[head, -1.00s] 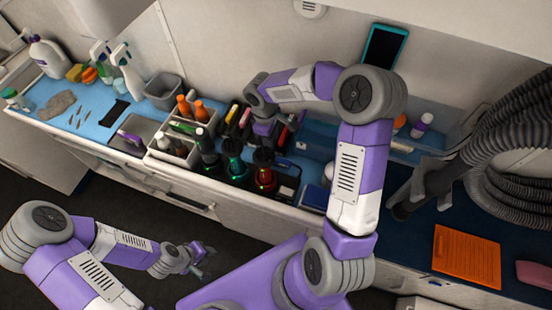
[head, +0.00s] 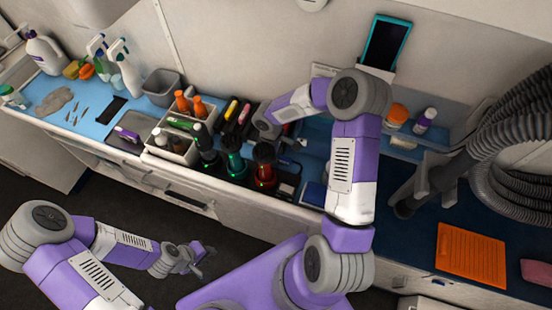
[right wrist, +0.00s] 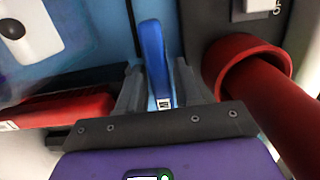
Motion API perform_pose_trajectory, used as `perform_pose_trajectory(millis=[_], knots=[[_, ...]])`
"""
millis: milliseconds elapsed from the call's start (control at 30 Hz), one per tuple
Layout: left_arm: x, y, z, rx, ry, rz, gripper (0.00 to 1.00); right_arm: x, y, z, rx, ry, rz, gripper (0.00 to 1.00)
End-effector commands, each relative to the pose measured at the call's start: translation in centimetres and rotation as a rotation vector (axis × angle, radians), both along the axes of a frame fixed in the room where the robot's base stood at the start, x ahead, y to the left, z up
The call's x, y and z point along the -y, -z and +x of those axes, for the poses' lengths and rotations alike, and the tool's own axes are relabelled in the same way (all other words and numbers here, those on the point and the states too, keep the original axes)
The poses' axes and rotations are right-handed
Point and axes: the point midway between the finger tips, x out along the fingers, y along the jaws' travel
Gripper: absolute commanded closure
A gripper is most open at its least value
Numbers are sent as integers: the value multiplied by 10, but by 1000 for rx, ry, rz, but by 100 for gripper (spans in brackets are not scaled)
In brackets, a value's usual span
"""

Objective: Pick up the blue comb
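The blue comb (right wrist: 155,58) stands between the fingers of my right gripper (right wrist: 161,88) in the right wrist view. The fingers lie close on both sides of it. I cannot tell whether they press on it. In the head view my right gripper (head: 268,130) is over the counter, behind the dark-topped red tool, and its fingertips and the comb are hidden. My left gripper (head: 198,258) is over the dark floor in front of the counter, its fingers apart and empty.
A red cylinder (right wrist: 235,62) stands close right of my right gripper, and a red item (right wrist: 70,107) lies to its left. A green-lit tool (head: 233,158) and red tool (head: 264,172) stand at the counter front. A caddy (head: 160,152) with bottles is left.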

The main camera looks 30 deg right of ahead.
Motion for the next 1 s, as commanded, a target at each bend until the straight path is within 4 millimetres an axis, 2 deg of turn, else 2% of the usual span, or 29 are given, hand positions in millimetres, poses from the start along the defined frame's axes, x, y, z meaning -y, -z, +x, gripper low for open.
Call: perform_pose_trajectory(millis=[200,433,767,1000], knots=[[0,0,0,0,0,0,66,0,1,0,1,0,0,66],[0,0,0,0,0,0,66,0,0,0,1,0,0,100],[0,-1,0,0,0,0,66,0,-2,0,2,0,-1,100],[0,-6,0,0,0,0,66,0,-26,1,5,1,-1,100]])
